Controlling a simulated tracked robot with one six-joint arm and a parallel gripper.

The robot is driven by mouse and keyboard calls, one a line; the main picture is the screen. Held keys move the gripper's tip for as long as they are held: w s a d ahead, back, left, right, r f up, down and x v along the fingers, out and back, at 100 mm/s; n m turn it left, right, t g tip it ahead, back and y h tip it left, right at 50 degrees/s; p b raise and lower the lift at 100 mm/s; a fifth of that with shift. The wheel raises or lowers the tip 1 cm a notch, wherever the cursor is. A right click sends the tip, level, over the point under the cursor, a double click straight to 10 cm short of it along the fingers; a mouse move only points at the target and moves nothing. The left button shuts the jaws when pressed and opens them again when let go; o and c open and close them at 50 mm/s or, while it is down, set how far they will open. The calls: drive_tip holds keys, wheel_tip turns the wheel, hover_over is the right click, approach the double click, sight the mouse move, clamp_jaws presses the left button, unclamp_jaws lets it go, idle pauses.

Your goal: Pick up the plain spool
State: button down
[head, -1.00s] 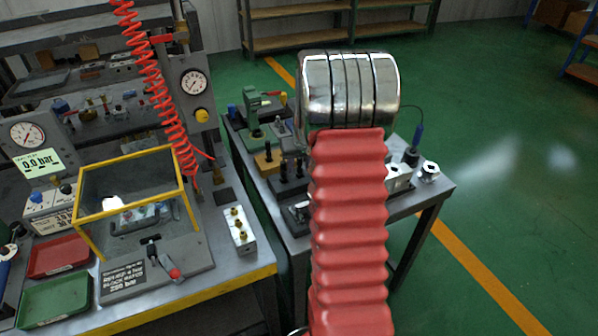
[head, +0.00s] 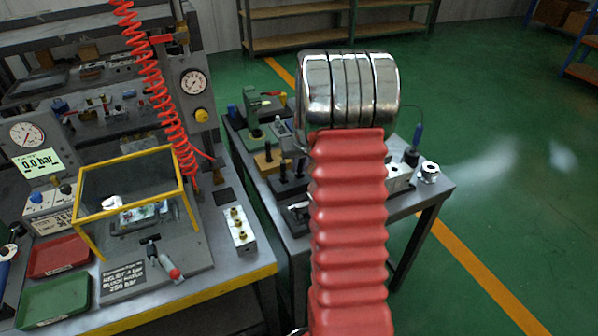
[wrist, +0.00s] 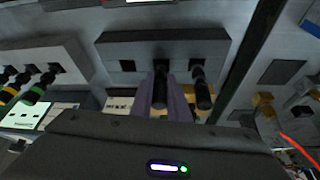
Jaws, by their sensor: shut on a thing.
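In the wrist view my gripper (wrist: 166,98) has its two purple-grey fingers closed around a dark plain spool (wrist: 160,88). The spool's far end is at a grey rack (wrist: 112,52) with square dark sockets; I cannot tell whether it is still seated there. A second dark spool (wrist: 203,95) stands in the same rack, just right of the fingers. In the head view my own arm hides the gripper and the held spool. Dark upright pieces show just left of the arm on the rear bench (head: 436,196).
In the wrist view another rack (wrist: 40,62) at left holds spools with yellow and green bands. Brass-coloured fittings (wrist: 264,108) are at right. In the head view a yellow-framed clear box (head: 130,190) and red and green trays (head: 58,256) are on the left bench.

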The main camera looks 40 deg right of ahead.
drive_tip(key=shift+r, duration=0.15)
wheel_tip(320, 180, up, 10)
drive_tip(key=shift+f, duration=0.1)
idle(0.6)
idle(0.5)
